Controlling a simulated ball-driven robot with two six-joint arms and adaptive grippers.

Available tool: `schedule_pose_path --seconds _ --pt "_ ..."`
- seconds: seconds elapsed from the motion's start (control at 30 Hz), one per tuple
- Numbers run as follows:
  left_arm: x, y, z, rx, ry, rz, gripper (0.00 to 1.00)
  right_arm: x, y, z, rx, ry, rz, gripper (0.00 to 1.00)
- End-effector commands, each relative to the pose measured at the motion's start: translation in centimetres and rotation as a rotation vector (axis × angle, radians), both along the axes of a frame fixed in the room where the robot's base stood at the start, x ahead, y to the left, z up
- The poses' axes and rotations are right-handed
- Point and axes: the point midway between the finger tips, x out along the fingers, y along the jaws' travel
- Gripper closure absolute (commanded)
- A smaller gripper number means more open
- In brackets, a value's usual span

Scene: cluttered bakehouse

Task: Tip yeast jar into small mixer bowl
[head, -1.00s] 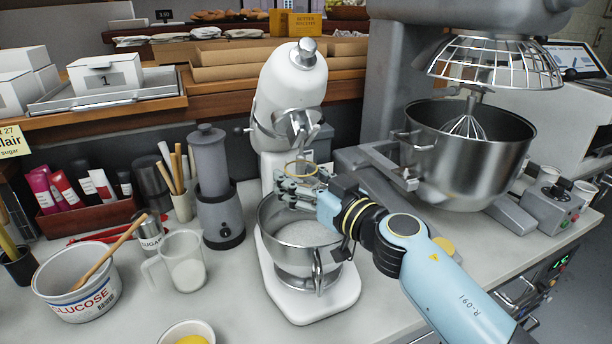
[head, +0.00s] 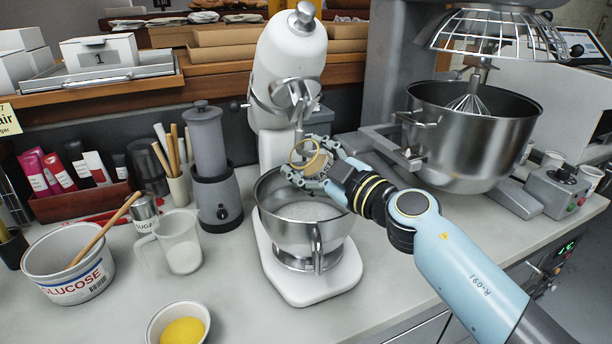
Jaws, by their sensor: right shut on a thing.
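The small mixer bowl (head: 303,237) is a steel bowl with a handle, on the base of the white stand mixer (head: 290,60). Pale stuff lies inside it. My right gripper (head: 312,162) is shut on the yeast jar (head: 319,163), above the bowl's back rim and below the mixer head. The jar has a gold-coloured rim and tan contents. It is tilted, with its mouth turned toward the front left. The fingers hide much of the jar. No stream of yeast can be made out. My left gripper is not in view.
A grey grinder (head: 214,165) stands close beside the mixer. The large mixer bowl (head: 470,140) is at right. The front counter is mostly clear.

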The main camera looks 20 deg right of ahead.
Motion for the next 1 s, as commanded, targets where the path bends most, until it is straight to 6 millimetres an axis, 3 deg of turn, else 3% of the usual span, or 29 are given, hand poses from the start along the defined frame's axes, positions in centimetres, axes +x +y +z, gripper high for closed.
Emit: schedule_pose_path --seconds 0.07,0.4,0.6,1.0 --pt "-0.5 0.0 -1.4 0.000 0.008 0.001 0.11 0.1 -0.1 -0.4 -0.071 -0.025 0.000 0.74" --pt "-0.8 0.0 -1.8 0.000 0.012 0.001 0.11 0.1 -0.2 -1.4 -0.588 -0.180 0.000 0.74" --pt "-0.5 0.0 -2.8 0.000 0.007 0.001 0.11 -0.1 0.3 -2.2 -0.810 -0.250 0.000 0.74" --pt "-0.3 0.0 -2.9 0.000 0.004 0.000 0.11 -0.1 0.4 -2.3 -0.883 -0.272 0.000 0.74"
